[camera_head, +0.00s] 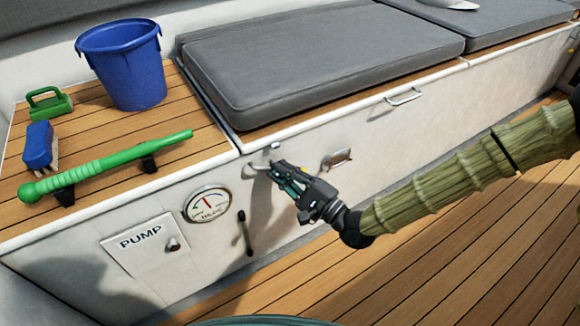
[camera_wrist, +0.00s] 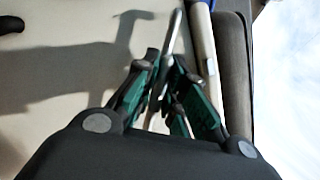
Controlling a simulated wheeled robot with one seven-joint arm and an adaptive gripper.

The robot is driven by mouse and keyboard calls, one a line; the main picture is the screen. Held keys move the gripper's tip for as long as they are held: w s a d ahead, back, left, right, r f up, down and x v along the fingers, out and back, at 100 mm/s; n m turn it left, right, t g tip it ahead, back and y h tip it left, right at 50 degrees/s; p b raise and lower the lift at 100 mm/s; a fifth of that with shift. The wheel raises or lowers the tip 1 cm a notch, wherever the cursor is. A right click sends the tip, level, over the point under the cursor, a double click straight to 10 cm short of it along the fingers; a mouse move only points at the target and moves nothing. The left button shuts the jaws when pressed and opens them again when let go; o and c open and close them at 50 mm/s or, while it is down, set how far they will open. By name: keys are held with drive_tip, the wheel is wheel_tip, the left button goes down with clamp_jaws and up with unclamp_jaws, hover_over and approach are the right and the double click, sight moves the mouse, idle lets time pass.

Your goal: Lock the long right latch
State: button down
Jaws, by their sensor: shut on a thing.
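A long metal latch (camera_head: 258,165) is on the white locker front, just below the seat edge and right of the gauge. My gripper (camera_head: 278,172) is at this latch with its fingers closed on it. In the wrist view, the thin metal latch bar (camera_wrist: 174,35) runs up from between the green-sided fingers of my gripper (camera_wrist: 165,65). The fingers hide the held part of the bar, and I cannot tell how the latch sits against its catch.
A metal latch plate (camera_head: 336,158) is to the right, and a bar handle (camera_head: 404,97) farther right. A round gauge (camera_head: 207,204), black lever (camera_head: 245,237) and PUMP panel (camera_head: 140,243) are left and below. A blue bucket (camera_head: 124,68) and green pump handle (camera_head: 105,167) are on the bench.

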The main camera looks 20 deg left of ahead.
drive_tip(key=m+t+p, duration=0.1)
drive_tip(key=m, duration=0.1)
drive_tip(key=shift+w+m, duration=0.1)
drive_tip(key=shift+m, duration=0.2)
drive_tip(key=m+t, duration=0.2)
drive_tip(key=m, duration=0.2)
drive_tip(key=shift+y, duration=0.3)
drive_tip(key=m+t, duration=0.1)
drive_tip(key=m, duration=0.2)
drive_tip(key=m+t+h, duration=0.1)
drive_tip(key=m+t, duration=0.1)
drive_tip(key=m, duration=0.1)
drive_tip(key=shift+f, duration=0.1)
drive_tip(key=shift+w+d+m+t+h, duration=0.1)
drive_tip(key=shift+m+t+h, duration=0.25)
drive_tip(key=shift+m, duration=0.6)
drive_tip(key=shift+m+t+h, duration=0.15)
drive_tip(key=shift+m+t, duration=0.4)
drive_tip(key=shift+m, duration=0.4)
drive_tip(key=c, duration=1.5)
unclamp_jaws()
